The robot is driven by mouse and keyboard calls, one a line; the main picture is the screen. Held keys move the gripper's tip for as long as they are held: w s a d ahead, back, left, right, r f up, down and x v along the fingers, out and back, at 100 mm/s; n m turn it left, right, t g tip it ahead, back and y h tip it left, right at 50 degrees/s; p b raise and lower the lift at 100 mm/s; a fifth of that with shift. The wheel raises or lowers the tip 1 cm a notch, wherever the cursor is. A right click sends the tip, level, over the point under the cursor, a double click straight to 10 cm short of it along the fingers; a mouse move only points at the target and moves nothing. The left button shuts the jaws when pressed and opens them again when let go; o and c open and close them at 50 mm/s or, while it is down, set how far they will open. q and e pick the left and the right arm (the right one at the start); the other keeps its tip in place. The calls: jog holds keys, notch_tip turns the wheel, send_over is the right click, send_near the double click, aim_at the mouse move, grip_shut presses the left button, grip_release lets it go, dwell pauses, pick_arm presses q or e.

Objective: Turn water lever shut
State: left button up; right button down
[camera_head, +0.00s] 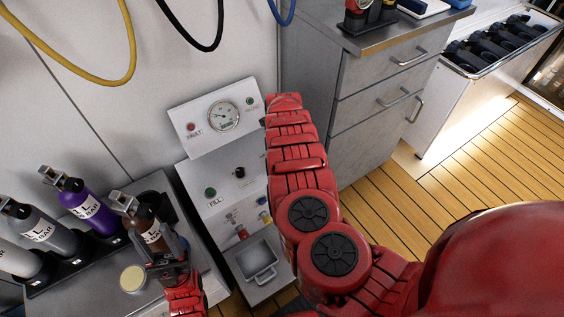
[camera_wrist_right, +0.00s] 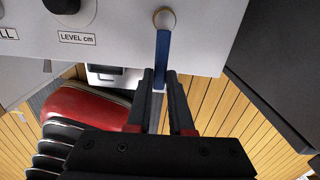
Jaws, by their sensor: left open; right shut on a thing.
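The blue water lever (camera_wrist_right: 163,55) hangs straight down from a round pivot on the white panel face in the right wrist view. The fingers of my right gripper (camera_wrist_right: 160,85) close on its lower end from either side. In the head view my right arm's red links cover the right gripper. My left gripper (camera_head: 168,258) is open, low at the left of the head view, in front of a brown cylinder (camera_head: 150,232). I cannot tell whether it touches the cylinder. The fill panel (camera_head: 215,170) stands upright between the arms, with a gauge on top.
Several labelled cylinders, one of them purple (camera_head: 90,207), stand in a black rack at left. A round pale lid (camera_head: 132,279) lies on the grey bench. A grey drawer cabinet (camera_head: 375,90) stands behind my right arm. Wooden floor is open at right. Hoses hang above.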

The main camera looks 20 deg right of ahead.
jog(key=shift+a+m, duration=0.2)
jog(key=shift+m, duration=0.1)
jog(key=c, duration=0.8)
grip_release()
notch_tip(320, 180, up, 17)
jog(key=p, duration=0.3)
jog(key=shift+r+p, duration=0.2)
jog(key=shift+p, duration=0.15)
jog(key=shift+s, duration=0.1)
